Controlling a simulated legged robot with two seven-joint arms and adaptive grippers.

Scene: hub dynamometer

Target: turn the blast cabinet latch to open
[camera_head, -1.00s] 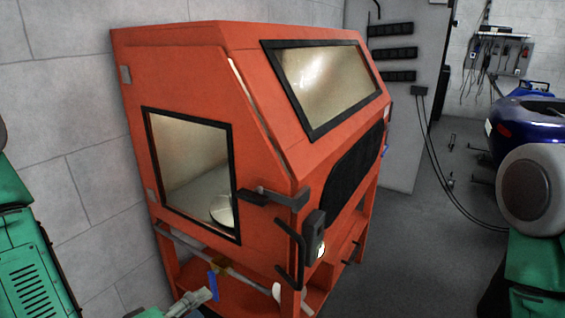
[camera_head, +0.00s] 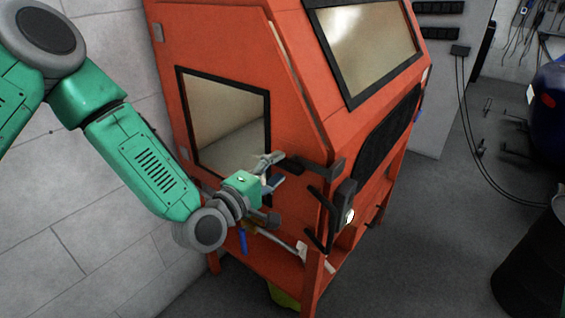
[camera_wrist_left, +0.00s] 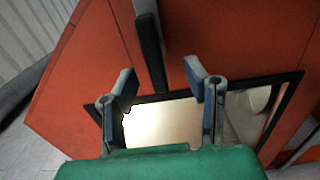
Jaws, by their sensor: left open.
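The orange blast cabinet (camera_head: 300,130) has a side door with a dark-framed window (camera_head: 225,90). Its black latch (camera_head: 322,170) sits at the door's front edge, near the cabinet corner. My left gripper (camera_head: 272,171) is open in front of the door, with its fingers just left of the latch. In the left wrist view, a dark latch bar (camera_wrist_left: 151,55) extends between and beyond the open fingers of the left gripper (camera_wrist_left: 160,78). No contact between fingers and bar is clear. My right gripper is not in view.
A black bar handle (camera_head: 318,222) and a dark box (camera_head: 345,203) with a bright spot stand out at the cabinet corner, below the latch. A grey block wall (camera_head: 110,230) is on the left. A black drum (camera_head: 535,262) stands at lower right. Grey floor between is clear.

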